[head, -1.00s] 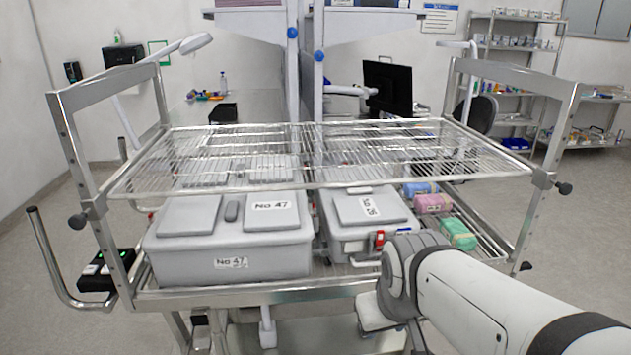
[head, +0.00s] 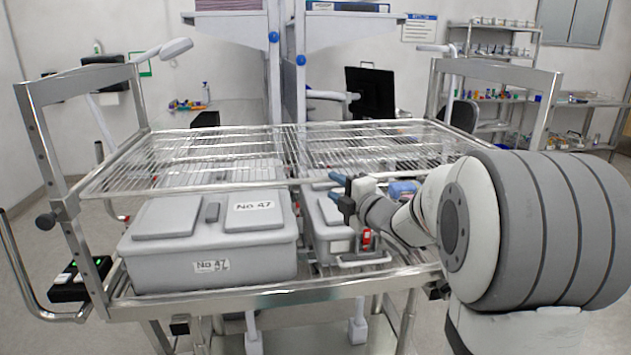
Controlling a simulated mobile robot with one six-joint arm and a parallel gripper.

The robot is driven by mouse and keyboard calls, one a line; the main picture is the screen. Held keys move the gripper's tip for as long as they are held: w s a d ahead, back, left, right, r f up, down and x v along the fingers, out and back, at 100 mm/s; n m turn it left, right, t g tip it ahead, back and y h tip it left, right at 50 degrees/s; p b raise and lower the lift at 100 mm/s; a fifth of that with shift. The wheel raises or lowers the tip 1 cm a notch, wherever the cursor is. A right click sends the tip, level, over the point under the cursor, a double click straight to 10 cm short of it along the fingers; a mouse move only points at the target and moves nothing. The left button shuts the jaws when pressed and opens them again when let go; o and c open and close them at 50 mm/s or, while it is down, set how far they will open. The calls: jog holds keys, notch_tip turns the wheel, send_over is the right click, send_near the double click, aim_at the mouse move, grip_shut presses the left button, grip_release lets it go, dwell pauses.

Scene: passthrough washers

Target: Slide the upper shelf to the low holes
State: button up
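The upper shelf (head: 190,188) is a wire rack held between the two end frames of a steel cart. It sits level above grey cases. My gripper (head: 335,187), with blue fingertips, is in front of the shelf's front edge, right of the middle. Its fingers are apart with nothing seen between them. I cannot tell whether it touches the shelf.
A large grey case (head: 160,255) labelled No 47 and a smaller grey case (head: 318,225) stand on the lower deck under the shelf. A blue packet (head: 403,189) lies right of them. A black box with green lights (head: 78,278) hangs at the left.

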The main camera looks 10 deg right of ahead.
aim_at(326, 181)
jog(key=p+x, duration=0.1)
jog(key=x, duration=0.6)
jog(key=shift+w+a, duration=0.15)
jog(key=shift+w, duration=0.1)
grip_shut()
dwell(1.1)
